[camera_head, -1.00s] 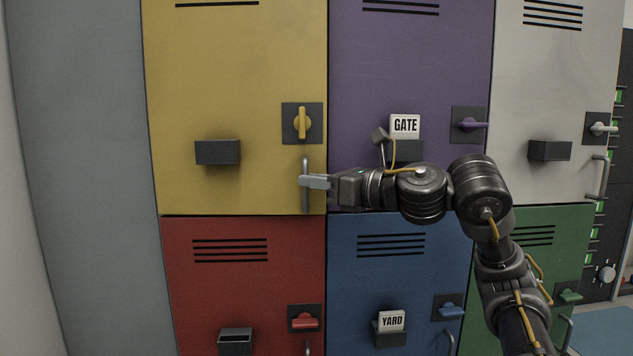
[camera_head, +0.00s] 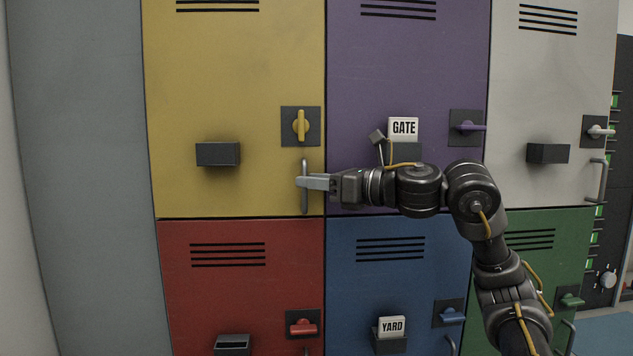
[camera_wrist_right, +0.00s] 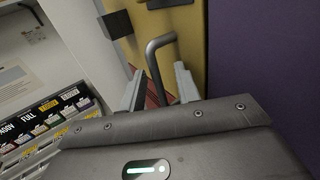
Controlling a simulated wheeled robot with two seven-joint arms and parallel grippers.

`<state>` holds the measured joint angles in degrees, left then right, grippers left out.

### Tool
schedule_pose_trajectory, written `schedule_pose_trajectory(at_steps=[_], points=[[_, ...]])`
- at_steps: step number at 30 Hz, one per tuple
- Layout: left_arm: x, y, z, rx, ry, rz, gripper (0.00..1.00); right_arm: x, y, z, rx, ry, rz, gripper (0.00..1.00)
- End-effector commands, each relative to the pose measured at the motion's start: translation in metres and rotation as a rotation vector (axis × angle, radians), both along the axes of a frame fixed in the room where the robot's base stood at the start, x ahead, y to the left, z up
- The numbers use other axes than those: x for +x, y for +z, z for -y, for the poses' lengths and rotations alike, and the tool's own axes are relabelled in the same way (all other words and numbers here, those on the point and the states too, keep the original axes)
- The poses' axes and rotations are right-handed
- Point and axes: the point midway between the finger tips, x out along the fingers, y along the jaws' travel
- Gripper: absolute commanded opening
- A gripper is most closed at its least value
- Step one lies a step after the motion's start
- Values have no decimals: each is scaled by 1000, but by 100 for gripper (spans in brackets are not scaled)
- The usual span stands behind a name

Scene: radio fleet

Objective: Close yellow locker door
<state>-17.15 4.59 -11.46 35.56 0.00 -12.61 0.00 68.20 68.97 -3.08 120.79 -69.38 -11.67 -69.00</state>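The yellow locker door (camera_head: 230,80) is at the upper left of the head view and looks flush, or nearly flush, with its neighbours. Its yellow latch (camera_head: 301,125) stands vertical on a dark plate. Below it is a grey vertical bar handle (camera_head: 304,202). My right gripper (camera_head: 303,182) reaches in from the right across the purple door, with its fingertips at this handle. In the right wrist view the handle (camera_wrist_right: 154,58) passes between the two separated fingers (camera_wrist_right: 160,88), with gaps showing beside it. My left gripper is not in view.
The red door (camera_head: 240,290) and blue door (camera_head: 370,280) are below. A dark card holder (camera_head: 218,154) juts from the yellow door. A grey panel (camera_head: 80,180) stands left.

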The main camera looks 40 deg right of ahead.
Motion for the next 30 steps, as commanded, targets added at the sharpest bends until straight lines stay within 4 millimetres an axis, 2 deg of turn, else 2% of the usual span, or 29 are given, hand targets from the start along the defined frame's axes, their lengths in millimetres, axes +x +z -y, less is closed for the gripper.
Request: schedule_pose_trajectory(at_steps=[5,15,19,24,30], points=[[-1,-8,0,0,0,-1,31,-11,-2,5,-2,-2,2,32],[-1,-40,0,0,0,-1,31,-72,-5,28,-1,-5,1,32],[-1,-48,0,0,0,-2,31,-89,-4,35,0,-3,1,32],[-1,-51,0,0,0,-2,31,-100,-2,38,1,-2,0,32],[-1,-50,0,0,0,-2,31,-101,-1,38,1,-1,0,32]])
